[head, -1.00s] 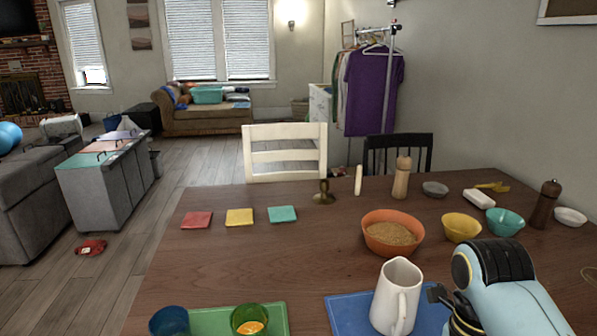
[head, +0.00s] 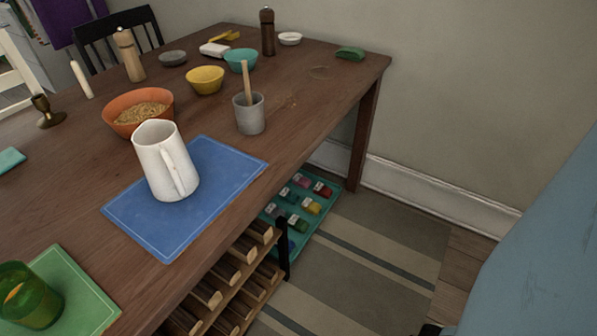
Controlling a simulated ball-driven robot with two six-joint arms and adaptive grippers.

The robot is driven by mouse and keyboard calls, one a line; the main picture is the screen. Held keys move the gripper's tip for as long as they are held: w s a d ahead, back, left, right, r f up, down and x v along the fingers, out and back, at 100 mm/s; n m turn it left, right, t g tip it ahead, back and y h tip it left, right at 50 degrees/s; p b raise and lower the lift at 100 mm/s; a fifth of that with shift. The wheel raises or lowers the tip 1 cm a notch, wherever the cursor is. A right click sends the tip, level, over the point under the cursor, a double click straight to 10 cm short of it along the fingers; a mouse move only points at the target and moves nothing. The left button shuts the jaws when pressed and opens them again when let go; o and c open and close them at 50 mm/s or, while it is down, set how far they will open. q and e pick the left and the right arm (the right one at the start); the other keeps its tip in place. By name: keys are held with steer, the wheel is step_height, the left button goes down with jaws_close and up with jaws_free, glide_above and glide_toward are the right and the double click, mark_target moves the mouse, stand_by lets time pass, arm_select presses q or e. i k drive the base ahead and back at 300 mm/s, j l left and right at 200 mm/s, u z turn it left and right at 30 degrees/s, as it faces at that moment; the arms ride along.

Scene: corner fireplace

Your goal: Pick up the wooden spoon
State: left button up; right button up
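A wooden spoon (head: 247,83) stands upright in a grey cup (head: 250,117) near the right edge of the wooden table. Only its light handle shows; the lower end is hidden inside the cup. Part of my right arm, a large blue link, fills the right side of the head view, well to the right of the cup. My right gripper does not show. My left gripper and arm are out of view.
A white pitcher (head: 164,160) stands on a blue mat (head: 220,161) in front of the cup. An orange bowl (head: 116,117), a yellow bowl (head: 205,82) and a teal bowl (head: 240,62) stand behind. A green sponge-like item (head: 350,53) lies by the far corner.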

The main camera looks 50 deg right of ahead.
mark_target(244, 62)
steer(key=z, duration=1.25)
